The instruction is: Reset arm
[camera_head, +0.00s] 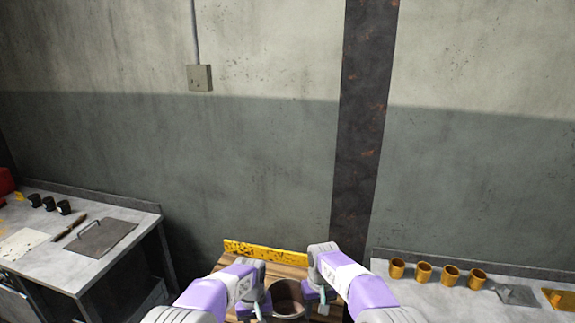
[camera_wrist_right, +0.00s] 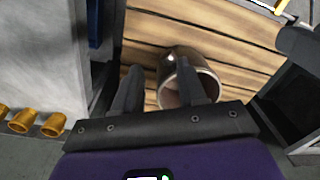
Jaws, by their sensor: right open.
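My right arm comes in from the lower right in the head view, and its gripper (camera_head: 318,296) is above a wooden-slatted surface, close to the right side of a dark metal cylinder (camera_head: 288,300) with an open mouth. In the right wrist view the two dark fingers of the right gripper (camera_wrist_right: 167,80) stand apart. The cylinder (camera_wrist_right: 178,62) shows beyond them, its mouth partly hidden by one finger; I cannot tell whether they touch. My left gripper (camera_head: 258,303) is on the other side of the cylinder, its jaws too small and turned to read.
The slatted surface (camera_wrist_right: 240,45) has a yellow back edge (camera_head: 265,252). A right-hand bench (camera_head: 410,300) carries several golden cups (camera_head: 423,273). A left-hand bench (camera_head: 125,255) carries dark cups (camera_head: 49,204) and a handled metal plate (camera_head: 100,237). A wall stands behind.

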